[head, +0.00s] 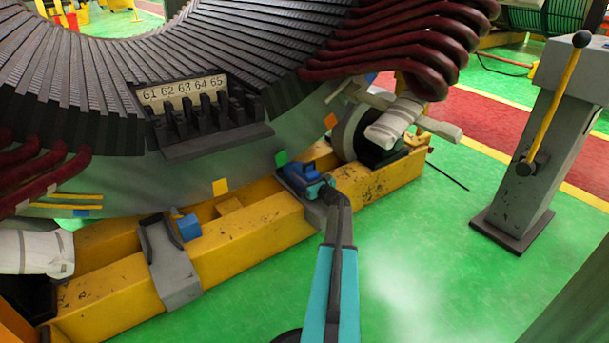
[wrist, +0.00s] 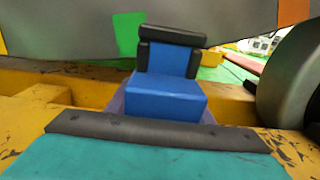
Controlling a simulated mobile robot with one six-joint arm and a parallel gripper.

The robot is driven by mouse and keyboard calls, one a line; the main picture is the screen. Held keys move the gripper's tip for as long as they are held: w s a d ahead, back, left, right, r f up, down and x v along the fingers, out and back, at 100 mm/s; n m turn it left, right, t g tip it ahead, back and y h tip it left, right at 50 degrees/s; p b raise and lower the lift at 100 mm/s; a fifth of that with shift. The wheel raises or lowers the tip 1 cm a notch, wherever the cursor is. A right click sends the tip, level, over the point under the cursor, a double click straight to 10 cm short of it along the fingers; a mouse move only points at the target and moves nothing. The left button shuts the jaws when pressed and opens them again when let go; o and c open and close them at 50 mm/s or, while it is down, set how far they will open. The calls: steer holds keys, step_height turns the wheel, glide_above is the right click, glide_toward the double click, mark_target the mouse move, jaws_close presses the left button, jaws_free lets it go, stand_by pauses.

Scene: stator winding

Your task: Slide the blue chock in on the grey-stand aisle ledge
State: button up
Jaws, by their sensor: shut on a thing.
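The blue chock (head: 299,178) is at the grey ledge (head: 316,214) on the yellow cradle beam, the ledge nearer the grey stand (head: 535,150). My gripper (head: 326,190) is shut on the chock at its near end, reaching in from the aisle side. In the wrist view the chock (wrist: 165,98) is a stepped blue block with a dark bar across its raised far end, low in front of the grey stator shell (wrist: 70,30). A green tag (wrist: 128,33) is just above and left of it. Whether the chock touches the shell is unclear.
A second blue chock (head: 188,228) is by the left grey ledge (head: 172,275). A grey roller (head: 352,135) stands close right of my gripper. The yellow beam (head: 245,240) runs below the stator.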

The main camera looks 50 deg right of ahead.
steer(key=shift+w+d+r, duration=0.1)
steer(key=shift+w+d, duration=0.15)
steer(key=shift+w, duration=0.35)
steer(key=o, duration=1.2)
steer(key=shift+o, duration=0.2)
steer(key=shift+s, duration=0.1)
steer(key=shift+s+a+p, duration=0.3)
steer(key=shift+s, duration=0.25)
steer(key=p+v, duration=0.4)
steer(key=v, duration=0.8)
steer(key=shift+s, duration=0.2)
